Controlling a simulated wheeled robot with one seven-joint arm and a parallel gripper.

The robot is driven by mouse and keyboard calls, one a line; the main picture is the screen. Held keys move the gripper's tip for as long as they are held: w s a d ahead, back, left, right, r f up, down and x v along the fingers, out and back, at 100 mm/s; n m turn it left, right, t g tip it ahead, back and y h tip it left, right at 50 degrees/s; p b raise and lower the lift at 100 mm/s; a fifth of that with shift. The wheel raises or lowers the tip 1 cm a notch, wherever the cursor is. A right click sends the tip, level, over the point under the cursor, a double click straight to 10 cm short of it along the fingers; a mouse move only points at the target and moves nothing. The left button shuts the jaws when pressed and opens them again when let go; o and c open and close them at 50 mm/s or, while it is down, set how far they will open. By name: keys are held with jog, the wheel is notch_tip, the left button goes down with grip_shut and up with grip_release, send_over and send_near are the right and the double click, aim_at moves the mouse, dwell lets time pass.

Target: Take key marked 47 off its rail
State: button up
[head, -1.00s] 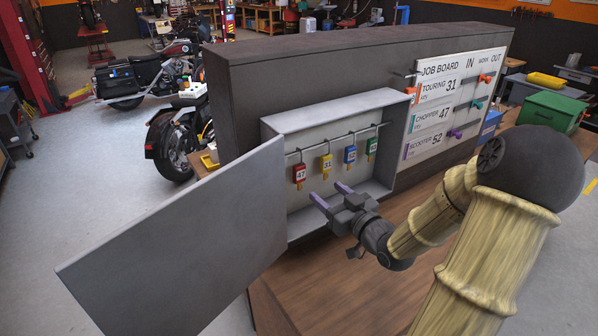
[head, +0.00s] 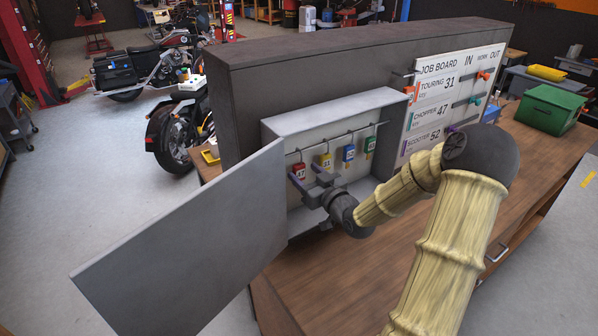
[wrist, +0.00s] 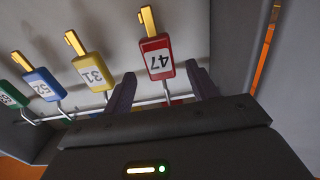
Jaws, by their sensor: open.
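The red key tag marked 47 (head: 298,171) hangs on the rail (head: 340,137) inside the open grey key cabinet (head: 330,112), leftmost in the head view. In the wrist view, which is upside down, the red 47 tag (wrist: 157,56) shows between my two purple fingers, with its brass key toward the top. My gripper (head: 305,176) is open at the tag, one finger on each side. In the wrist view the gripper (wrist: 160,72) shows gaps between fingers and tag; I cannot tell whether either finger touches it.
Yellow 31 (head: 326,160), blue 52 (head: 349,153) and green (head: 370,144) tags hang right of the red one. The yellow tag is close to my finger. The cabinet door (head: 190,240) stands open at left. The job board (head: 450,100) is at right.

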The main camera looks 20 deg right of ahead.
aim_at(301, 170)
jog(key=w+p, duration=0.2)
jog(key=w+a+p, duration=0.1)
jog(key=w, duration=0.1)
jog(key=shift+r, duration=0.25)
jog(key=shift+w+f, duration=0.15)
jog(key=shift+w, duration=0.35)
jog(key=shift+s, duration=0.1)
jog(key=c, duration=1)
